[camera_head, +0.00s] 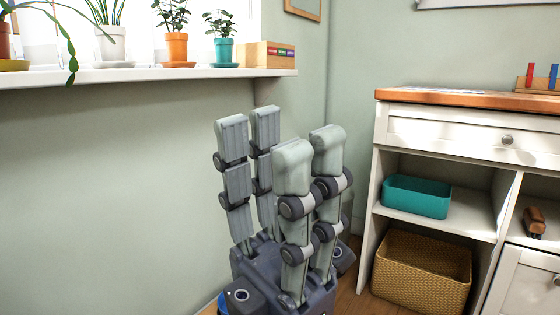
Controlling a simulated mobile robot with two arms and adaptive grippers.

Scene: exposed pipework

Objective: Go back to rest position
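My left gripper (279,145) stands in the lower middle of the head view. Its grey jointed fingers point up, spread apart with a clear gap, and nothing is between them. Its dark palm is at the bottom edge of the picture. The gripper appears in front of the plain green wall, left of the white cabinet. My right gripper is not in view.
A white window shelf (150,75) with potted plants and a wooden box (264,55) runs along the upper left. The wooden-topped white cabinet (440,130) at right holds a teal bin (416,197) and a woven basket (420,270). Wall fills the lower left.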

